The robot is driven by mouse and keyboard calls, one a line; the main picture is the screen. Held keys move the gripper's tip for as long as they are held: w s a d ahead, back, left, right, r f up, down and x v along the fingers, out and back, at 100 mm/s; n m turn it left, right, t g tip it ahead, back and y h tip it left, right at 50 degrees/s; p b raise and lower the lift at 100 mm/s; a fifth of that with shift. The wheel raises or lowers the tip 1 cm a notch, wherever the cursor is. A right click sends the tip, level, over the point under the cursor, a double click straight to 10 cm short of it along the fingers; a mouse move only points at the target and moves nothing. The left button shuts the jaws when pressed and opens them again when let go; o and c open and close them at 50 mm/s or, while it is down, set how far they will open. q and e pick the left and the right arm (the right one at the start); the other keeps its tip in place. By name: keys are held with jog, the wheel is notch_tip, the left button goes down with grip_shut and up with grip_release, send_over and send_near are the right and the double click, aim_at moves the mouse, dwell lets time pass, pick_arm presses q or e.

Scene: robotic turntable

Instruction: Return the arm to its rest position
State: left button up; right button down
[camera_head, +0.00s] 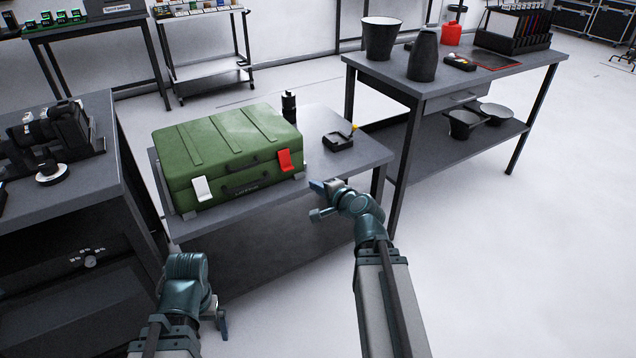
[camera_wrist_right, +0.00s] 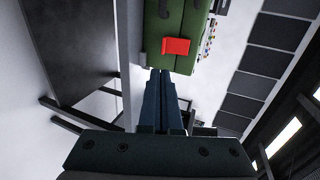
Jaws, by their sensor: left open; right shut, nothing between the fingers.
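My right gripper (camera_head: 320,187) is shut and empty, just in front of the table's front edge near the green case's right corner. Its closed fingers also show in the right wrist view (camera_wrist_right: 162,78), pointing toward the green case (camera_wrist_right: 187,15). My left gripper (camera_head: 222,322) hangs low at the bottom left, below the table top, with nothing seen in it. It is open, though its fingers are seen mostly edge-on. Both grippers are apart from the case.
The closed green case (camera_head: 228,155) sits on a grey table (camera_head: 345,160), with a white latch (camera_head: 202,189) and a red latch (camera_head: 284,160) in front. A black bottle (camera_head: 289,106) and a small black tray (camera_head: 338,142) stand beside it. Camera gear (camera_head: 62,130) is at left. Floor at right is clear.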

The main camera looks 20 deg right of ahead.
jog(key=shift+w, duration=0.1)
dwell(0.3)
jog(key=s+a+f+n+g+y, duration=0.1)
jog(key=s+a+f+n+g, duration=0.2)
jog(key=a, duration=0.4)
jog(key=s+a+f+n+g+y, duration=0.1)
jog(key=s+a+f+n+g, duration=0.15)
jog(key=a+f+n, duration=0.35)
jog(key=s+a+f+n+g+y, duration=0.1)
jog(key=s+a+f+n+g, duration=0.15)
jog(key=a, duration=0.55)
jog(key=s+a+f+n+g+h, duration=0.2)
jog(key=s+n+g+h, duration=0.1)
jog(key=s+n, duration=0.25)
jog(key=s+a+f+n+g+h, duration=0.1)
jog(key=s+a+n+g+h, duration=0.25)
jog(key=s, duration=0.35)
notch_tip(320, 180, up, 28)
jog(key=d+p, duration=0.1)
jog(key=p, duration=2.7)
jog(key=shift+w+y, duration=0.3)
jog(key=shift+y, duration=0.15)
